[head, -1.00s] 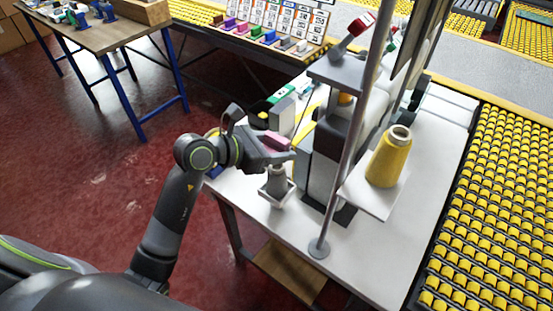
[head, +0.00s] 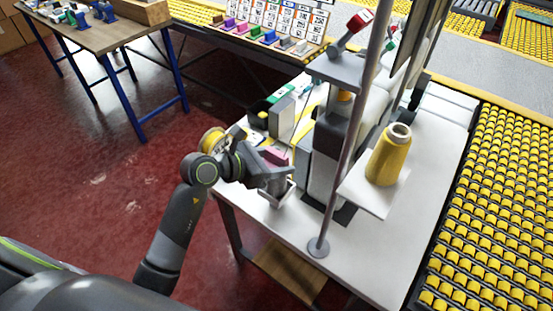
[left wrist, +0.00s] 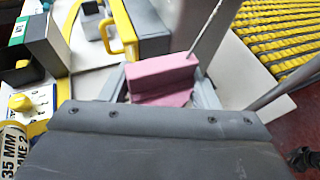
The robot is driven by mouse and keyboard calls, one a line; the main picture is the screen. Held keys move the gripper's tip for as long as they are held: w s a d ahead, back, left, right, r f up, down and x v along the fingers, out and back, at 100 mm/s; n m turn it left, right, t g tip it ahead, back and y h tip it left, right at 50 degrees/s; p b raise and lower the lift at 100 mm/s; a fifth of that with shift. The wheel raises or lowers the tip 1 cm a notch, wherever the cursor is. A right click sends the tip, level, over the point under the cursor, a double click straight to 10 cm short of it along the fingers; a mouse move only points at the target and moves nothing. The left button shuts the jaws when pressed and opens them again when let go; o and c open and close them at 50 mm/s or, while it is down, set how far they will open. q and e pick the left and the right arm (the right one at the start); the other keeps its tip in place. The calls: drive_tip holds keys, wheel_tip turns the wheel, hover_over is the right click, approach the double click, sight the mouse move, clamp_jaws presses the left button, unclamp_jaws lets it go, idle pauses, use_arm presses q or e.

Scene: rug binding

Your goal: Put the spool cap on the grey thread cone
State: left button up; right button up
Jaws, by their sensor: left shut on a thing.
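My left gripper (head: 283,170) is shut on a pink block-like piece (head: 274,156), which I take to be the spool cap. The pink piece also shows between the fingers in the left wrist view (left wrist: 162,77). The grey thread cone (head: 277,186) stands in a small square grey holder (head: 279,197) at the near left part of the white table. The gripper is right over the cone and hides most of it. I cannot tell whether the pink piece touches the cone. My right gripper is not in view.
A thin upright pole (head: 345,150) and a dark machine stand just right of the gripper. A yellow thread cone (head: 388,158) stands on a white plate farther right. Boxes and a yellow-handled item (left wrist: 121,27) lie behind. A yellow roller conveyor (head: 500,200) runs along the right.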

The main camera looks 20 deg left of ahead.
use_arm(q)
drive_tip(key=o, duration=1)
drive_tip(key=shift+r+p, duration=0.55)
drive_tip(key=shift+p, duration=0.05)
drive_tip(key=b+v, duration=0.1)
drive_tip(key=v, duration=1.1)
drive_tip(key=shift+b, duration=0.4)
